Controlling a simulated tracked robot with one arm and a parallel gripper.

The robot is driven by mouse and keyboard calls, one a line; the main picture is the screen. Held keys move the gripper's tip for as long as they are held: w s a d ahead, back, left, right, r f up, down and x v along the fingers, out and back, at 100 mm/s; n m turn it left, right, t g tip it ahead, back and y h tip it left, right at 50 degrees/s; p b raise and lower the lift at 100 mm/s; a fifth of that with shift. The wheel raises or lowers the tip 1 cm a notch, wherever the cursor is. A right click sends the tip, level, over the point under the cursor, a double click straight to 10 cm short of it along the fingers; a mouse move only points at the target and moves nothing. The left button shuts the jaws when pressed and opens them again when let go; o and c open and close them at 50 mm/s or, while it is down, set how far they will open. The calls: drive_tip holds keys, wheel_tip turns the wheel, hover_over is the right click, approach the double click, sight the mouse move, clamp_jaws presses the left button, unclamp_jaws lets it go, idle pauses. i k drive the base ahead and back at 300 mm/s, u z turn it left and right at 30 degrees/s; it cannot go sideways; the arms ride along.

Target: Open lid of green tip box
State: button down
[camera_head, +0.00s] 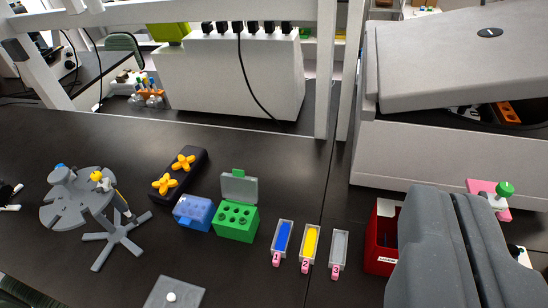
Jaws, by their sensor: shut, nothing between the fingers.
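The green tip box (237,222) stands on the dark bench near the middle of the view. Its grey translucent lid (239,188) stands raised at the back of the box, with a green tab at its top, and the green top of the box is exposed. A blue tip box (193,213) stands close on its left; its lid looks shut. My gripper (449,192) shows as two grey fingers at the lower right, shut and empty. It is well to the right of the green box and apart from it. It hides part of the bench and of a red box.
Three numbered troughs (310,246) stand right of the green box. A red box (382,238) is beside my gripper. A black block with yellow knobs (180,173) and a grey carousel stand (75,200) are left. A large grey machine (455,160) fills the right back.

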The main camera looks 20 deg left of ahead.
sight(235, 172)
drive_tip(key=z, duration=2)
drive_tip(key=k, duration=1)
drive_tip(key=u, duration=2.1)
drive_tip(key=i, duration=1)
drive_tip(key=u, duration=0.05)
